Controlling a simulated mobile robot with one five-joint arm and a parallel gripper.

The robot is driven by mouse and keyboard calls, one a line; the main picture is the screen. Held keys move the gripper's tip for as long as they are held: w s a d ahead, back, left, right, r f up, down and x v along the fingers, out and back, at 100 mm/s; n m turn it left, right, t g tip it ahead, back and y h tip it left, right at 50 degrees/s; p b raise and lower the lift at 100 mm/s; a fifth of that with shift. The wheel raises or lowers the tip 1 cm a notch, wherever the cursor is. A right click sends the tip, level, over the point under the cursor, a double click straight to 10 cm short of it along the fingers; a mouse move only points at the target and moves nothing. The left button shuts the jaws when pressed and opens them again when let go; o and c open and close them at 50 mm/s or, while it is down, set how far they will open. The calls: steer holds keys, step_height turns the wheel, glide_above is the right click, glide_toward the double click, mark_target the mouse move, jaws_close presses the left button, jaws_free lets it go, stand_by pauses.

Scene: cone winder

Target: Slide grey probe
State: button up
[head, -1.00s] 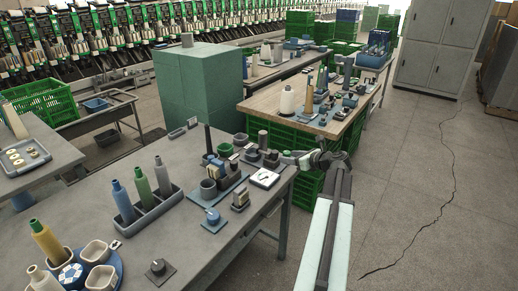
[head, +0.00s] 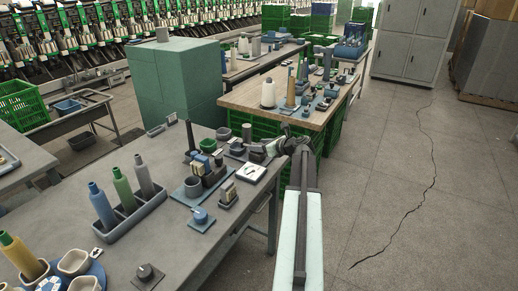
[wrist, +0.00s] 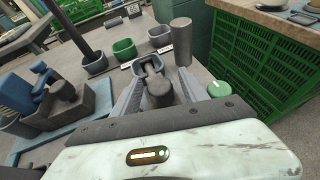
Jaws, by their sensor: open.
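A dark grey round-headed piece (wrist: 158,92), which looks like the grey probe, stands between the fingers of my gripper (wrist: 158,72) in the wrist view. My gripper is open, with a finger on either side of it; I cannot tell whether they touch it. Behind it is a grey open-framed part (wrist: 150,62). In the head view my gripper (head: 264,152) is at the right edge of the grey bench (head: 120,178), among small fixtures. The probe is not clear there.
A tall grey cylinder (wrist: 182,42) stands just beyond the fingers. A green cup (wrist: 124,49) and a green-topped knob (wrist: 219,90) are close by. A dark upright rod (wrist: 66,25) is at left. Green crates (wrist: 262,70) stand beyond the bench edge.

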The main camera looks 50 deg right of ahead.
steer(key=c, duration=1.1)
steer(key=shift+r, duration=0.1)
jaws_close()
steer(key=shift+d, duration=0.1)
